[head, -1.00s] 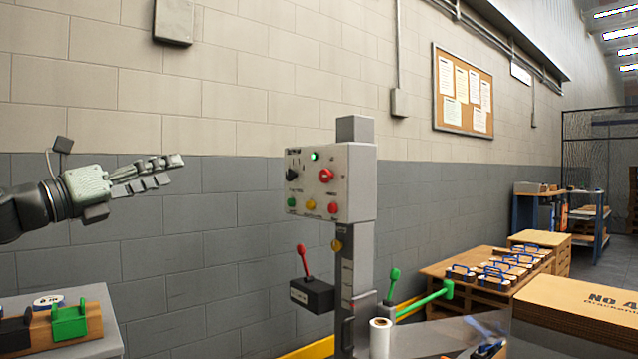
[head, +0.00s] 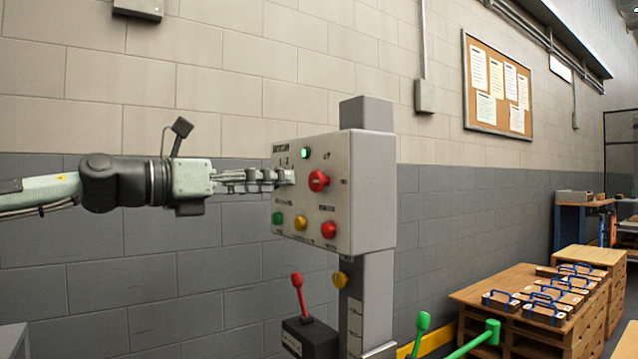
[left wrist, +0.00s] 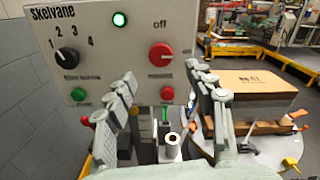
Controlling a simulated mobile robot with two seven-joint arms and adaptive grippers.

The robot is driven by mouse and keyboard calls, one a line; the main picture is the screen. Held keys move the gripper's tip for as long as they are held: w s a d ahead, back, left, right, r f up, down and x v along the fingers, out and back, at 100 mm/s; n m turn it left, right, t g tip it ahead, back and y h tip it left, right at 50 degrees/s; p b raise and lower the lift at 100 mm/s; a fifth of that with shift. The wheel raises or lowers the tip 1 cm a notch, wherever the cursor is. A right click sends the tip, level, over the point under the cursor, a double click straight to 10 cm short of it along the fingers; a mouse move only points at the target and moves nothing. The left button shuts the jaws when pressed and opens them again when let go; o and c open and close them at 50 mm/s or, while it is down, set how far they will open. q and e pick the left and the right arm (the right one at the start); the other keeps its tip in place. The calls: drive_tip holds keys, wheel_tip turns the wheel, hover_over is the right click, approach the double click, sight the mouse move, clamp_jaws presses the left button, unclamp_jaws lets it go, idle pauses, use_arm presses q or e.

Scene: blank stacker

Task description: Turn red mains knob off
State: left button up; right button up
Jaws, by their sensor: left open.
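The red mains knob (head: 318,181) is on the upper right of the grey control box's face. In the left wrist view the red knob (left wrist: 161,55) sits between the labels "off" above and "on" to its right. Its pointer mark is too small to read surely. My left gripper (head: 285,177) is in front of the box's left part, left of the red knob, and hides the black selector dial there. In the left wrist view its fingers (left wrist: 165,98) are spread, with nothing between them, below the knob. My right gripper is not in view.
The box (head: 372,190) also has a lit green lamp (head: 306,153) and green, yellow and red buttons below. The black dial (left wrist: 66,60) is left of the knob. A red lever (head: 298,292) stands below. Pallets with blue-handled items (head: 545,305) are at right.

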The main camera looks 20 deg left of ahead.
sight(313, 181)
use_arm(q)
drive_tip(key=x, duration=0.6)
drive_tip(key=shift+d, duration=0.1)
drive_tip(key=shift+w+d+r, duration=0.1)
drive_tip(key=shift+w+d, duration=0.3)
drive_tip(key=shift+w, duration=0.2)
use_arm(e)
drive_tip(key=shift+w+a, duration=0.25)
use_arm(q)
drive_tip(key=shift+c, duration=0.5)
